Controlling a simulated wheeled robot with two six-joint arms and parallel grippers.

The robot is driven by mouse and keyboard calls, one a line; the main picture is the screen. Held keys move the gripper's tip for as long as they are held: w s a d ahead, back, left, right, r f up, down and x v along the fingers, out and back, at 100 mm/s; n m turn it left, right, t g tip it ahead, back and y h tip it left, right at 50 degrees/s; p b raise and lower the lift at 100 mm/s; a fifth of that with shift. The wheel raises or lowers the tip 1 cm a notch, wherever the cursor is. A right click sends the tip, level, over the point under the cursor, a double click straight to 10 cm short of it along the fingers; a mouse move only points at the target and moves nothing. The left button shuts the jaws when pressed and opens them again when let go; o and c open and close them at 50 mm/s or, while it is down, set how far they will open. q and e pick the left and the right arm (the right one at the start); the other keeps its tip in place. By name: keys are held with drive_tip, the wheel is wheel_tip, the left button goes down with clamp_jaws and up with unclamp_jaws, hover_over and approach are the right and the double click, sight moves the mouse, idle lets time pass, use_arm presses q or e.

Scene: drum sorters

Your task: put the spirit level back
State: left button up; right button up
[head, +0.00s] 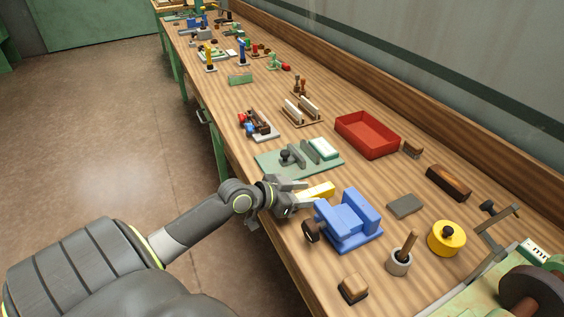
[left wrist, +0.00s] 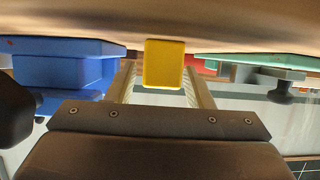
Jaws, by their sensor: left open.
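The yellow bar, which looks like the spirit level (head: 318,190), lies on the workbench between the blue vise and the green board. My left gripper (head: 303,194) is low over the bench at its near end, with the jaws open. In the left wrist view the yellow end face of the level (left wrist: 164,63) shows between the two fingers (left wrist: 163,84), with a gap on each side. The gripper hides part of the level in the head view. My right gripper is not in view.
A blue vise (head: 350,222) stands close to the right of my gripper. A green board (head: 270,164) with grey tools lies just beyond. A red tray (head: 367,136), a grey block (head: 404,206) and a yellow round item (head: 446,239) stand farther off. Bare wood shows beyond the level.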

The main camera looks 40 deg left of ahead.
use_arm(q)
drive_tip(key=p+v, duration=0.1)
drive_tip(key=v, duration=0.9)
drive_tip(key=shift+s+a, duration=0.1)
drive_tip(key=shift+s, duration=0.15)
